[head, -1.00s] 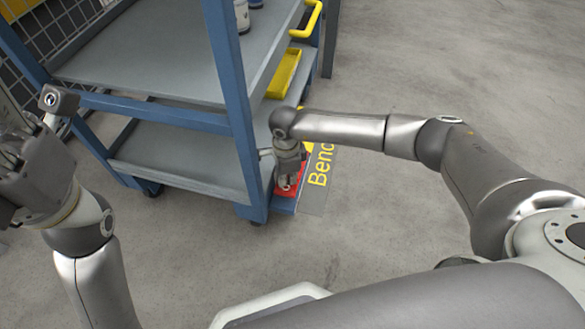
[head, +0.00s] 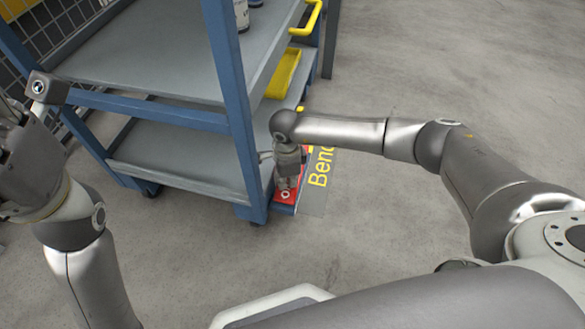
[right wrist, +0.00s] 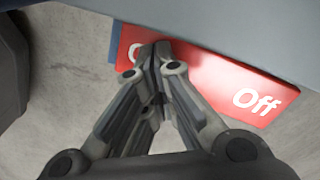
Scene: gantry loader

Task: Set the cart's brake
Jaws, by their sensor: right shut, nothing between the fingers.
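The cart (head: 237,120) has blue posts and grey shelves and stands left of centre in the head view. Its red brake plate (head: 294,195) sits low at the near right corner, by the floor. In the right wrist view the red plate (right wrist: 215,78) shows the white word "Off" on its right part. A second word on its left is mostly hidden by the fingers. My right gripper (head: 287,184) is shut and empty, its tips (right wrist: 158,50) over the plate's left part. I cannot tell whether they touch it. My left gripper (head: 22,165) is at the left edge, away from the cart.
A yellow handle (head: 312,18) and a yellow tray (head: 284,75) are on the cart's far right side. A bottle (head: 241,14) stands on the upper shelf. A grey floor marking with yellow letters (head: 319,168) lies beside the plate. The floor to the right is clear.

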